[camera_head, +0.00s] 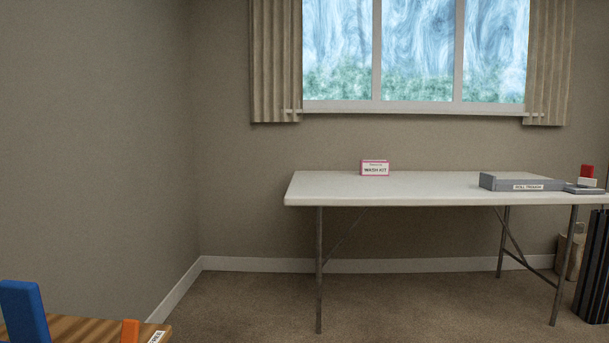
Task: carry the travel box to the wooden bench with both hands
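A wooden top with striped grain (75,328) shows at the bottom left corner; it may be the wooden bench, but most of it is cut off by the frame. A blue upright piece (23,311) and a small orange piece (130,331) stand at it, with a white label (156,337) at its right edge. I cannot pick out anything marked as the travel box in this view. Neither of my grippers is in view.
A white folding table (420,187) with thin metal legs stands under the window. On it are a small wash kit box (374,168), a flat grey box (521,182) and a red-and-white item (587,176). Dark upright panels (594,265) stand at right. Carpet (250,310) between is clear.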

